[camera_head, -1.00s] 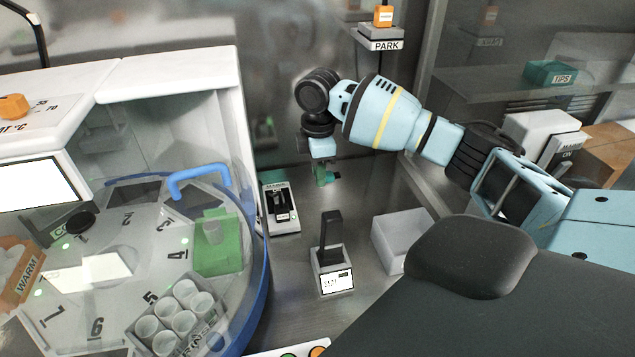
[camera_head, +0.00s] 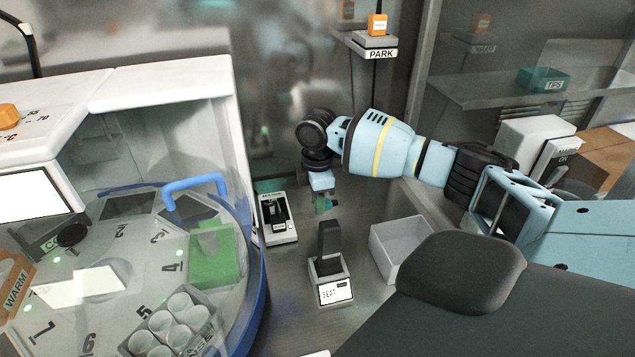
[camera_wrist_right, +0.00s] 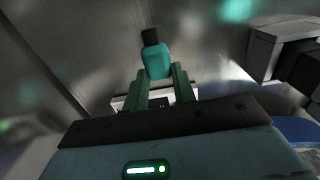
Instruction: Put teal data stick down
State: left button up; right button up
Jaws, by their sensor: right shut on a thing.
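The teal data stick (camera_wrist_right: 157,61) is held between the fingers of my right gripper (camera_wrist_right: 160,85) in the right wrist view, its dark cap pointing away from the gripper. In the head view my right gripper (camera_head: 323,202) is in the air above the bench, behind and above the black upright dock labelled "SEAT" (camera_head: 331,268). The stick shows only as a small teal patch there. My left gripper is not in view.
A small black-and-white device (camera_head: 276,218) stands left of the dock, and an open white bin (camera_head: 402,247) stands to its right. A carousel machine with a blue rim (camera_head: 262,290) fills the left. A "PARK" shelf (camera_head: 372,45) is at the back.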

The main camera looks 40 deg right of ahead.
jog(key=shift+f, duration=1.75)
jog(key=shift+f, duration=0.5)
jog(key=o, duration=1)
jog(key=shift+o, duration=0.2)
notch_tip(320, 180, up, 13)
jog(key=shift+p, duration=0.45)
